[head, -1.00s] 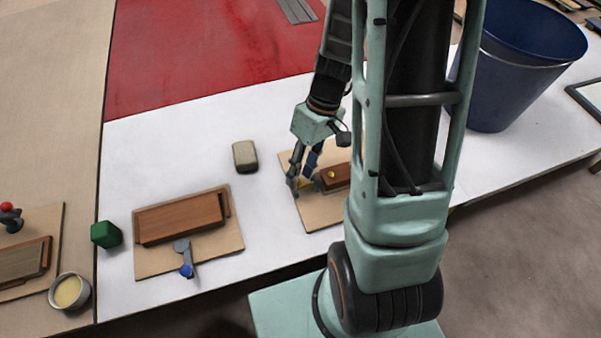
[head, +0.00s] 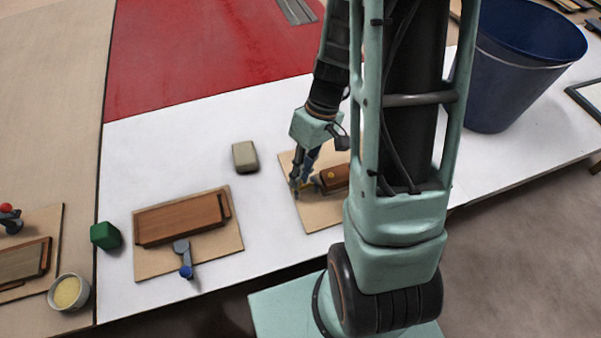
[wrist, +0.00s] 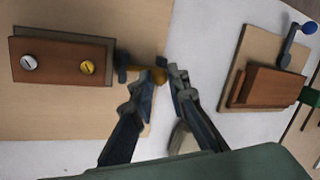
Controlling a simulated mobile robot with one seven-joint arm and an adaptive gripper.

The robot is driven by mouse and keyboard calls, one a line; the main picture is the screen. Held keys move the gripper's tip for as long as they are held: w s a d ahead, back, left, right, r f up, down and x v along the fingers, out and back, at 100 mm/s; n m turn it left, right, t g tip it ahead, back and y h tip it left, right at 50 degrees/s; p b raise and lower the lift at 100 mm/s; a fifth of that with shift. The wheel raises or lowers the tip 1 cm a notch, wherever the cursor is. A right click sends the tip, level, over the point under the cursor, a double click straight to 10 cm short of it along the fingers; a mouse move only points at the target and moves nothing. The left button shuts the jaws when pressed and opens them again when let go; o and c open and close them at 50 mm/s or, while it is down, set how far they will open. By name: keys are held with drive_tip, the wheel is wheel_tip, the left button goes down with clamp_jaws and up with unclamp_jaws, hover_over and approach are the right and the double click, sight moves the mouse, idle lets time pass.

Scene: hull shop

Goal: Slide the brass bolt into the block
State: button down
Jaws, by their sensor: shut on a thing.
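The wooden block (head: 336,177) sits on a tan board beside my arm, which partly hides it in the head view. In the wrist view the block (wrist: 45,57) is at the left, with a silver screw and a round brass piece on its face. The brass bolt (wrist: 158,75) sticks out from the block's right end; in the head view the bolt (head: 308,189) is a small yellow bit at my fingertips. My gripper (head: 303,184) is shut on the bolt's outer end, low over the board. How deep the bolt sits is unclear.
A second board with a wooden piece (head: 180,218) and a blue-knobbed lever (head: 185,262) lies left. A grey-beige block (head: 245,156) and a green block (head: 105,235) stand on the white surface. A blue bucket (head: 500,95) is at right.

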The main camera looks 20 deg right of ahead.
drive_tip(key=shift+w+d+b, duration=0.1)
drive_tip(key=shift+d+b, duration=0.35)
drive_tip(key=shift+d, duration=1.25)
drive_tip(key=c, duration=1.9)
unclamp_jaws()
drive_tip(key=shift+d, duration=0.1)
